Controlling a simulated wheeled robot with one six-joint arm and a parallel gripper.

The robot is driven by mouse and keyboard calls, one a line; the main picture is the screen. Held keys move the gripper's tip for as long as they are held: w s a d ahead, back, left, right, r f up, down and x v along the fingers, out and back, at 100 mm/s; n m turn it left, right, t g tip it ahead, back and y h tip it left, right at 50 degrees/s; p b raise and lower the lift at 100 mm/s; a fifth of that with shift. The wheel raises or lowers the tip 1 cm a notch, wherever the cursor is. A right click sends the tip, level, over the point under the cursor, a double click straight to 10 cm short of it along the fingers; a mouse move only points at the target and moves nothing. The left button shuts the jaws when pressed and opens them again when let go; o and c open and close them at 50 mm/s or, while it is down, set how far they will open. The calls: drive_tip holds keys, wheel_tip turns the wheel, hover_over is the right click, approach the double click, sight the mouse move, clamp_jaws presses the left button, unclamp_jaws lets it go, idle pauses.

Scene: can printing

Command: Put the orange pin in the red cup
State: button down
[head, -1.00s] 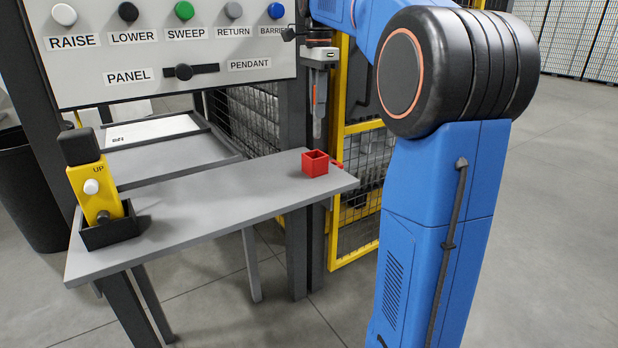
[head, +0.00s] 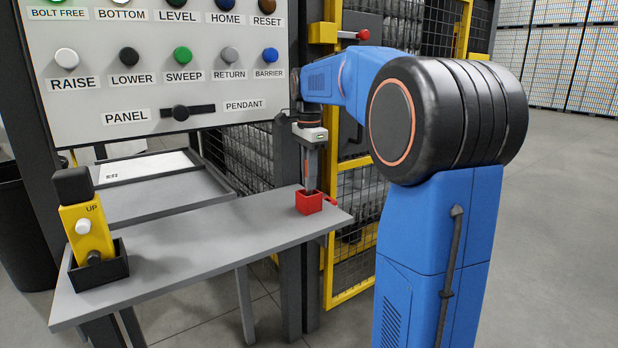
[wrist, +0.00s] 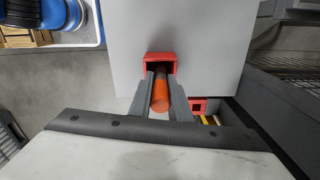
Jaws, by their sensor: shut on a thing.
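The red cup (head: 309,202) is a small square open box at the right end of the grey table. It also shows in the wrist view (wrist: 161,57). My gripper (head: 310,186) points down over the cup, with its fingertips at the cup's opening. In the wrist view my gripper (wrist: 160,86) is shut on the orange pin (wrist: 160,98), which lies between the two grey fingers. The pin's far end reaches toward the cup's opening; whether it is inside the cup is hidden. In the head view the fingers mostly hide the pin.
The grey table (head: 210,230) is clear between the cup and a yellow pendant (head: 86,232) in a dark holder at left. A button panel (head: 160,80) stands behind the table. A yellow-framed mesh fence (head: 355,215) stands behind the cup.

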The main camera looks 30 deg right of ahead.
drive_tip(key=c, duration=1.6)
unclamp_jaws()
drive_tip(key=shift+c, duration=0.2)
wheel_tip(320, 180, up, 12)
drive_tip(key=shift+r, duration=0.1)
drive_tip(key=s+a+f+n+t, duration=0.1)
drive_tip(key=s+a+f+n, duration=0.4)
drive_tip(key=s+f, duration=0.4)
drive_tip(key=s+a+f+n+t, duration=0.2)
drive_tip(key=s+a+f+n, duration=0.3)
drive_tip(key=s+f+n, duration=0.3)
drive_tip(key=s+a+f+n+t, duration=0.1)
drive_tip(key=s+a+f+n, duration=0.5)
drive_tip(key=s+f, duration=0.5)
drive_tip(key=shift+s+f+t, duration=0.3)
drive_tip(key=shift+s+t, duration=0.1)
drive_tip(key=shift+s, duration=0.7)
